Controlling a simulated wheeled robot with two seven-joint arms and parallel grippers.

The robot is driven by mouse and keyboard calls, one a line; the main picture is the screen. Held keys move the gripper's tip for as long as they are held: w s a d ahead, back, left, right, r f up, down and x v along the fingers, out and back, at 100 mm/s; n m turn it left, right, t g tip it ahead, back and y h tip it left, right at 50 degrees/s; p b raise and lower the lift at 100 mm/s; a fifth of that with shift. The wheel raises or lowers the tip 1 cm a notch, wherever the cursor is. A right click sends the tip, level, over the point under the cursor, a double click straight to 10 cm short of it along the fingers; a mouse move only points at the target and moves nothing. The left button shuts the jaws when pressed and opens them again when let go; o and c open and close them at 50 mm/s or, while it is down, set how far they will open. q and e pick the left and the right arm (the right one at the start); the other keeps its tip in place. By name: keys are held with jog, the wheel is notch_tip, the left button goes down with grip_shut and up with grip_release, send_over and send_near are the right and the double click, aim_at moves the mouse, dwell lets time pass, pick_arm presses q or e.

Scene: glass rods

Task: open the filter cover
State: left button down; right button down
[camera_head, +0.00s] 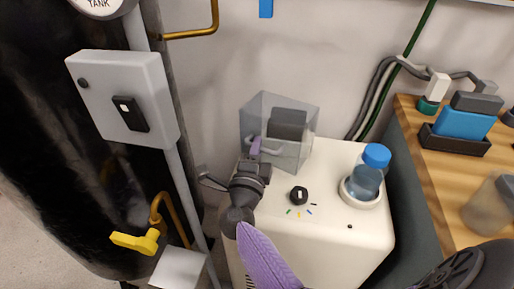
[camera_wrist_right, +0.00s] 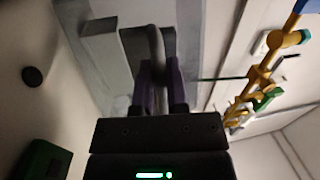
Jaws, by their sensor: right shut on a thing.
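The filter cover (camera_head: 307,118) is a clear, bluish box at the back left of the white machine (camera_head: 330,236) in the head view. A dark grey block (camera_head: 287,124) shows through it. My right gripper (camera_head: 254,148) is at the cover's front left side, shut on its handle (camera_head: 276,144). In the right wrist view, the purple fingers of my right gripper (camera_wrist_right: 160,82) stand on both sides of the grey handle (camera_wrist_right: 156,45). I cannot tell whether the cover is lifted from the machine. My left gripper is not in view.
A black knob (camera_head: 299,195) and a blue-capped bottle (camera_head: 367,174) in a white ring are on the machine's top. A black tank with a grey switch box (camera_head: 124,97) and yellow valve handle (camera_head: 136,242) stands left. A wooden table (camera_head: 437,176) with several items is right.

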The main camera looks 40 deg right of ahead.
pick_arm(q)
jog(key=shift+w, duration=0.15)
pick_arm(e)
jog(key=shift+f, duration=0.15)
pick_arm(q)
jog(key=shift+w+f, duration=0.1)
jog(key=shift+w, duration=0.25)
pick_arm(e)
jog(key=c, duration=0.6)
grip_release()
jog(key=shift+s, duration=0.1)
jog(key=shift+c, duration=0.2)
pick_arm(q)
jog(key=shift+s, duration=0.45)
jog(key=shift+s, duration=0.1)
